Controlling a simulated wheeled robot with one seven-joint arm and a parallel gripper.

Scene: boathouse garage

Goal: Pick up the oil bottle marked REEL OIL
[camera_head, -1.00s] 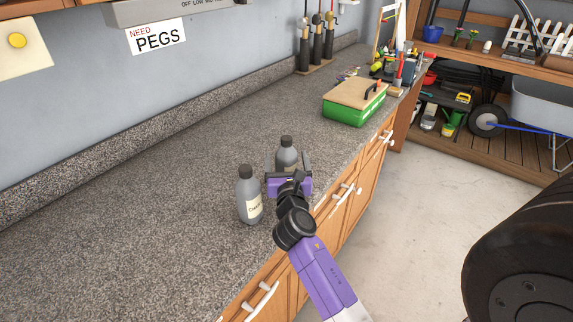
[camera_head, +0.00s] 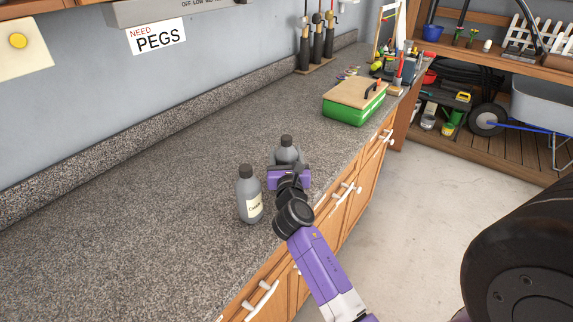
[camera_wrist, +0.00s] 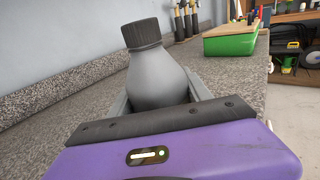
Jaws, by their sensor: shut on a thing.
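Two grey bottles with dark caps stand on the speckled counter (camera_head: 130,200). The far bottle (camera_head: 287,152) is upright between the fingers of my gripper (camera_head: 286,166), which is shut on it. In the wrist view the same bottle (camera_wrist: 155,75) fills the middle, with a grey finger of my gripper (camera_wrist: 160,98) on each side. No label shows on it, and its lower part is hidden by my gripper. The near bottle (camera_head: 248,190) stands just to the left, apart from my gripper. It has a cream label with writing too small to read.
A green box with a wooden lid (camera_head: 353,103) stands farther along the counter, and also shows in the wrist view (camera_wrist: 230,43). Dark upright tools (camera_head: 317,45) stand by the wall. The counter's left side is clear. Drawers with white handles (camera_head: 262,297) line its front.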

